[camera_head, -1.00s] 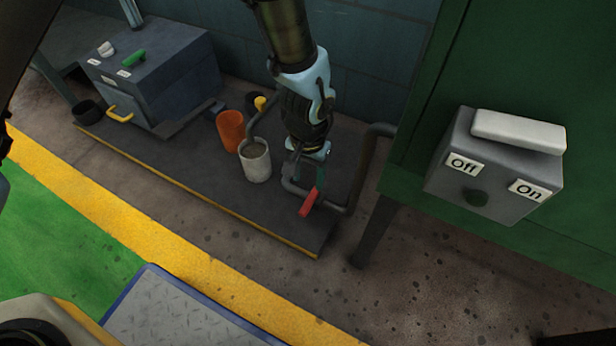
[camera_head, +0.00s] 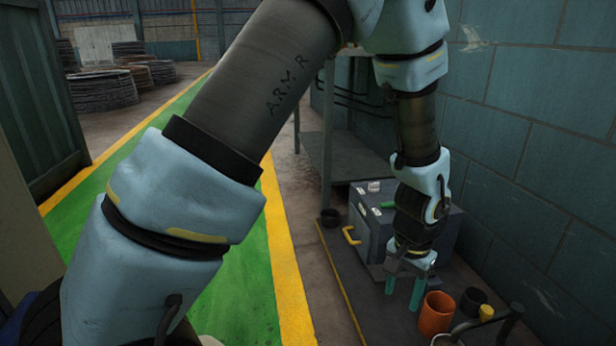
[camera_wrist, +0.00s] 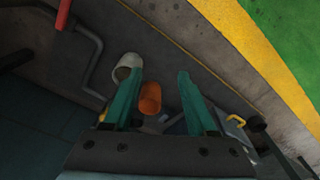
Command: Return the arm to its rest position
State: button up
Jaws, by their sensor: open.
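My arm (camera_head: 252,95) crosses the head view from lower left to upper right, bends at the top, and hangs down toward the floor. My gripper (camera_head: 403,290) points down in front of the grey box, up and left of the orange cup in the picture. Its two teal fingers stand apart with nothing between them. In the wrist view, my gripper (camera_wrist: 160,76) is also open, with the orange cup (camera_wrist: 150,98) visible beyond the gap between the fingers. No contact between gripper and cup shows.
A grey box (camera_head: 368,222) with a yellow handle stands behind the gripper. The orange cup (camera_head: 436,314) and a dark cup (camera_head: 472,301) are close by. A white cup (camera_wrist: 126,67) and a pipe with a red handle (camera_wrist: 63,14) show in the wrist view. A block wall (camera_head: 540,160) is at right.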

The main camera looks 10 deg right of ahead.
jog(key=w+a+r+n, duration=0.35)
jog(key=w+a, duration=0.25)
jog(key=a, duration=0.3)
jog(key=w+a+r+n, duration=0.2)
jog(key=w+a+r, duration=0.35)
jog(key=a, duration=0.35)
jog(key=s+a+r+n+t+p, duration=0.1)
jog(key=a+r+n, duration=0.2)
jog(key=a, duration=0.6)
jog(key=a+r+n, duration=0.3)
jog(key=a, duration=0.7)
notch_tip(320, 180, up, 38)
jog(key=p, duration=3.8)
jog(key=shift+d+f, duration=0.2)
jog(key=shift+d, duration=0.2)
jog(key=shift+m, duration=0.25)
jog(key=shift+c, duration=0.6)
